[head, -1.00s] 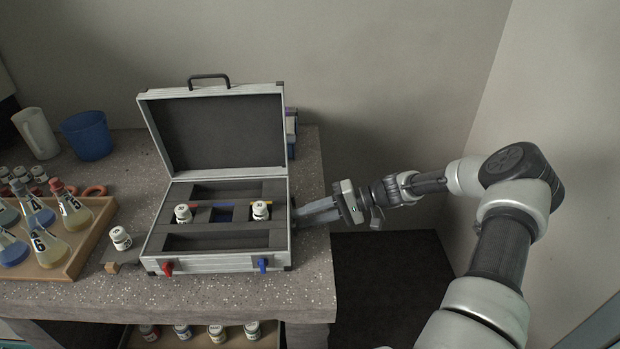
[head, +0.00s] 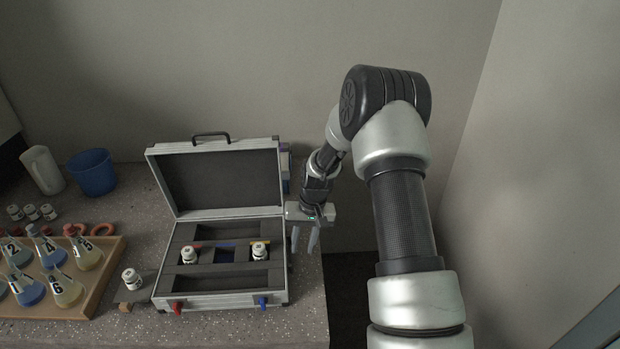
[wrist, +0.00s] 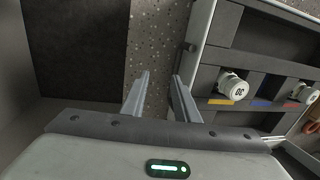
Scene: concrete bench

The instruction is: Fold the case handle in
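The silver-edged case (head: 218,298) stands open on the bench, its dark-lined lid (head: 225,182) raised at the back. The black case handle (head: 211,136) stands up from the lid's top edge. My gripper (head: 305,246) is just right of the case, below the handle's height, with its fingers pointing down. In the wrist view my gripper (wrist: 159,82) has its two fingers apart and nothing between them. The case's side wall (wrist: 196,32) is right beside the fingers there. The handle is out of the wrist view.
Two white bottles (head: 189,256) (head: 260,252) sit in the case. Another bottle (head: 132,278) stands left of it, near a wooden tray (head: 112,262) of flasks. A blue cup (head: 92,172) is at the back left. Boxes stand partly hidden behind the case. The bench ends right of my gripper.

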